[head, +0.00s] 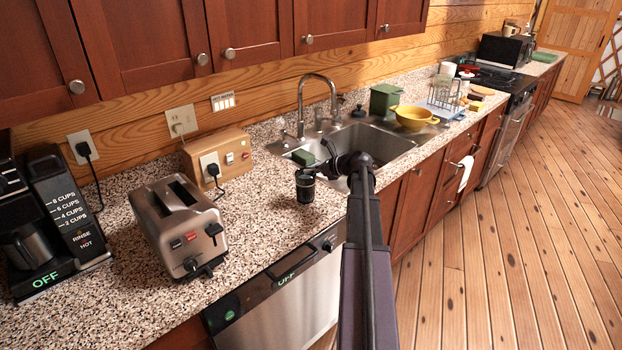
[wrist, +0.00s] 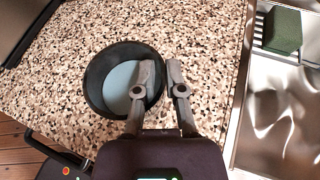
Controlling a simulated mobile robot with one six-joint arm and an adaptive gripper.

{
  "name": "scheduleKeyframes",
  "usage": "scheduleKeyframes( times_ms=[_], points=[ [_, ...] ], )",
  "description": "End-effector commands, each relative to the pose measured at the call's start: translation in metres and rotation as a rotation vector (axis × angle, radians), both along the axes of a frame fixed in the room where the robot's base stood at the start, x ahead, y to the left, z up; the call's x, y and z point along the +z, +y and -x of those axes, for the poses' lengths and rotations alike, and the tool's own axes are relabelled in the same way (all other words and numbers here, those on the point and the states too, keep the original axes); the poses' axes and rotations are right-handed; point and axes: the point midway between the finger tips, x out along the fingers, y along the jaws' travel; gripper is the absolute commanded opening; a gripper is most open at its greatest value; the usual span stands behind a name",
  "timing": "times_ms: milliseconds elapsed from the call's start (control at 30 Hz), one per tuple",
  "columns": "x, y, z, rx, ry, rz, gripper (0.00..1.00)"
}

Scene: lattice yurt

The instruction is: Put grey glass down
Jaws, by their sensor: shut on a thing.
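The grey glass (head: 305,189) is a dark, round, open-topped cup over the speckled counter, left of the sink. In the wrist view the glass (wrist: 94,82) shows from above, with a dark wall and a blue-grey bottom. My gripper (wrist: 161,75) is shut on its right wall, one finger over the inside and the other outside. In the head view my gripper (head: 306,171) is at the top of the glass, which looks upright. I cannot tell whether its base touches the counter.
The sink (head: 392,150) is right of the glass, with a green block (wrist: 282,31) at its edge. A toaster (head: 178,228) and coffee maker (head: 50,225) stand to the left. Speckled counter (head: 262,215) is clear between toaster and glass. A yellow colander (head: 414,118) stands beyond.

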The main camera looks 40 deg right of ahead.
Motion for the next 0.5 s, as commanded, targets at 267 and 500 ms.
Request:
scheduleKeyframes(
  times_ms=[267,500],
  points=[
    [-0.0153,-0.0002,0.0001,0.000,0.000,0.000,0.00],
    [-0.0144,-0.0004,0.0002,-0.001,0.000,0.000,0.00]
  ],
)
